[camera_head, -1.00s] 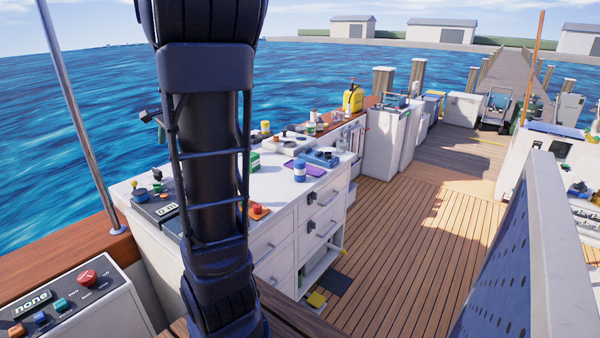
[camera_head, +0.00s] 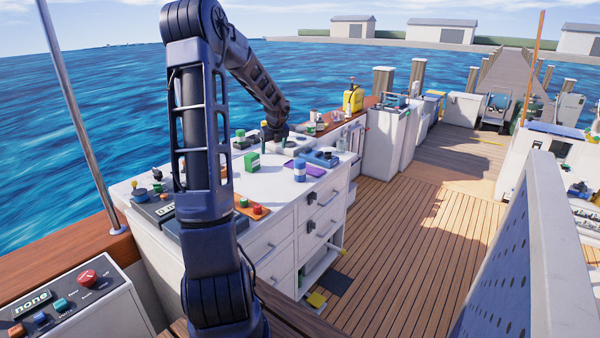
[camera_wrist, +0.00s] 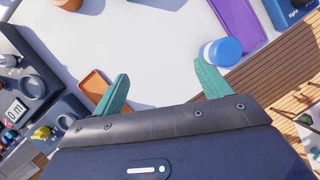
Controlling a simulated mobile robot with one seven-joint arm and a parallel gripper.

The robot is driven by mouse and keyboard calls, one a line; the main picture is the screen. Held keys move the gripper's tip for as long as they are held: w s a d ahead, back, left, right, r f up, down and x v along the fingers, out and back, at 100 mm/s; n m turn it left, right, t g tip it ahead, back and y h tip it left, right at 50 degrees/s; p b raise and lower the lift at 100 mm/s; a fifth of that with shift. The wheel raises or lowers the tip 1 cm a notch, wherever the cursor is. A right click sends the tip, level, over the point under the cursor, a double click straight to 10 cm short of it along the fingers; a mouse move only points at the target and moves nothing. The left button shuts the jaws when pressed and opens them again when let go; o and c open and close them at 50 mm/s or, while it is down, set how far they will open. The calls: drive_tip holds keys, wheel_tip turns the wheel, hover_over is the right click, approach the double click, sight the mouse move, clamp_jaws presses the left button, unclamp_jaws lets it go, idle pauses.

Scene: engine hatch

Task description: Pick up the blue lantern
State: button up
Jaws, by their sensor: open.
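A small blue and white cylinder (camera_head: 300,171), the only thing I see that could be the blue lantern, stands on the white counter near its front edge.
A purple tray (camera_wrist: 236,28) lies beside the cylinder, and a blue device (camera_head: 320,157) stands behind it. An orange tray (camera_wrist: 95,86) is near the left finger. A green box (camera_head: 252,162) stands on the counter. The wooden deck (camera_head: 400,235) in front is mostly open.

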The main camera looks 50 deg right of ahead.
sight(300, 168)
drive_tip(key=s+d+f+m+g, duration=0.1)
drive_tip(key=s+d+f+m, duration=0.4)
drive_tip(key=s+d, duration=0.3)
drive_tip(key=shift+h, duration=0.5)
drive_tip(key=x, duration=0.3)
drive_tip(key=d+x, duration=0.1)
drive_tip(key=x, duration=0.3)
drive_tip(key=w+x, duration=0.1)
drive_tip(key=x, duration=0.3)
drive_tip(key=shift+d+r, duration=0.1)
drive_tip(key=shift+d, duration=0.2)
drive_tip(key=c, duration=1.2)
